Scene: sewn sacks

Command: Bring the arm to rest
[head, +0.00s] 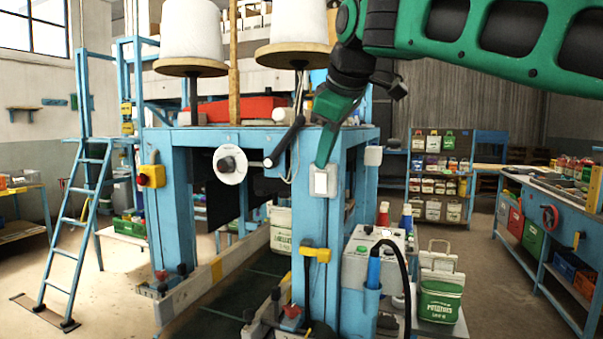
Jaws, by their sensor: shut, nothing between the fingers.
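My arm reaches in from the upper right in the head view, with its green link across the top right and a dark wrist below the right thread cone. My gripper (324,158) hangs down from the wrist, its green fingers together and empty. It shows in front of the blue machine frame (186,200). A crank handle (285,141) with a black grip appears just left of the fingers. I cannot tell how far the fingers are from the frame or the handle.
White thread cones (190,35) stand on top of the machine. A grey control box (372,262) and a green potato sack (440,300) are at lower right. A blue ladder (85,220) stands left, a workbench (555,205) right. Open floor (490,280) lies before the workbench.

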